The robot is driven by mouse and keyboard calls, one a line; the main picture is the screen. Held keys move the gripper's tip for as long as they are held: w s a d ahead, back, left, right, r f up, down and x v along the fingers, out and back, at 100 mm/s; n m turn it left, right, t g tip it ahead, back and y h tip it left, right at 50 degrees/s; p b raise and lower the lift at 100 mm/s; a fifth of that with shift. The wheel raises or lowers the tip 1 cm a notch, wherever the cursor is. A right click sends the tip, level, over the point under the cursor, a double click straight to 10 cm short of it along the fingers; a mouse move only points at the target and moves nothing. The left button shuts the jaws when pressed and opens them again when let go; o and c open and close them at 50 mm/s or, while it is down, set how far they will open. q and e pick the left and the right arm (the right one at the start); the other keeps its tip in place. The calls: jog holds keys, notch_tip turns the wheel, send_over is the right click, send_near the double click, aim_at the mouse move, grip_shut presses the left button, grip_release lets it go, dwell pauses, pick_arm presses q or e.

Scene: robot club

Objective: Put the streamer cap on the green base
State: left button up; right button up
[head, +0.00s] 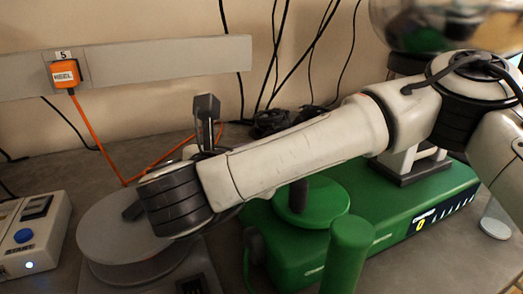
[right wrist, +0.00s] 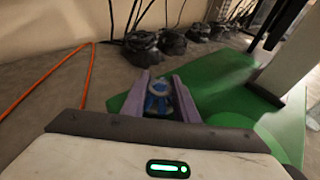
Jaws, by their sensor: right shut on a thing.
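My right arm crosses the head view from the right, with its dark wrist joint at the left. My right gripper (right wrist: 163,92) shows in the right wrist view as two pale purple fingers, shut on a small round blue and white thing (right wrist: 157,88), which looks like the streamer cap. The arm hides the fingers and the cap in the head view. The green base (head: 393,232) stands behind and below the arm, partly covered by it. Its green surface shows beside and beyond the fingers in the right wrist view (right wrist: 215,80). My left gripper is not in view.
A green post (head: 349,255) and a round green plate (head: 325,205) stand at the base. A grey round device (head: 105,228) and a white box with a blue button (head: 25,238) are at the left. An orange cable (head: 95,143) and black cables lie behind.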

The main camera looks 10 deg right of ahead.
jog(key=shift+f, duration=0.2)
jog(key=o, duration=1.1)
jog(key=shift+c, duration=0.2)
jog(key=shift+r, duration=0.1)
jog(key=shift+r, duration=0.25)
jog(key=b+v, duration=0.1)
jog(key=v, duration=1.1)
jog(key=shift+f, duration=0.15)
